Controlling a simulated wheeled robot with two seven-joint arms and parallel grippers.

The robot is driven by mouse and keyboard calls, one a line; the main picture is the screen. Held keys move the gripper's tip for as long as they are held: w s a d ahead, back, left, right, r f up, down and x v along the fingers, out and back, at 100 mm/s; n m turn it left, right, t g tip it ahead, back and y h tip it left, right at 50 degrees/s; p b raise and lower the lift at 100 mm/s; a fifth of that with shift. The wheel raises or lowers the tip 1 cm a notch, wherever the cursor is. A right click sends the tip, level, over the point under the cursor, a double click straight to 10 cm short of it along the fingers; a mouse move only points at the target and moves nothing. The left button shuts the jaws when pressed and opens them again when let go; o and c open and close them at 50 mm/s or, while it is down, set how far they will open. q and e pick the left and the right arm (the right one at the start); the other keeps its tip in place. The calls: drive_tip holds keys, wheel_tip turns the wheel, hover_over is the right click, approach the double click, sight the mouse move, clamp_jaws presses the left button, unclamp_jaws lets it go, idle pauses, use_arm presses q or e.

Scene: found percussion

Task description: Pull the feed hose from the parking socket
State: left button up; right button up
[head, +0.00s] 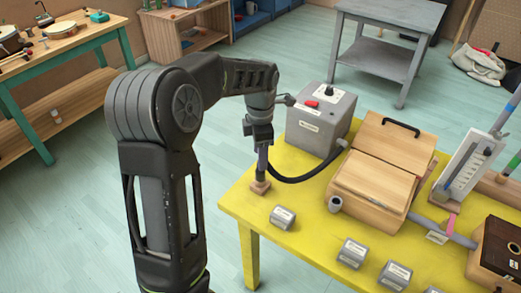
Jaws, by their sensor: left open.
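That end piece stands over a small wooden block (260,187), which looks like the parking socket, near the left edge of the yellow table. My left gripper (262,146) points down at the top of the end piece and is open. I cannot tell whether its fingers touch it. My right gripper is not in view.
Several small grey labelled blocks, one here (282,217), lie along the front. A white gauge board (468,165) stands at right.

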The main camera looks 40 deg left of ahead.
use_arm(q)
wheel_tip(320, 180, down, 7)
drive_tip(key=shift+r, duration=0.2)
drive_tip(key=shift+c, duration=0.2)
clamp_jaws()
idle(0.5)
drive_tip(key=shift+r+p, duration=0.15)
drive_tip(key=shift+p, duration=0.15)
drive_tip(key=shift+r+p, duration=1)
drive_tip(key=shift+r, duration=0.3)
drive_tip(key=shift+r+p, duration=1.25)
drive_tip(key=shift+r, duration=0.25)
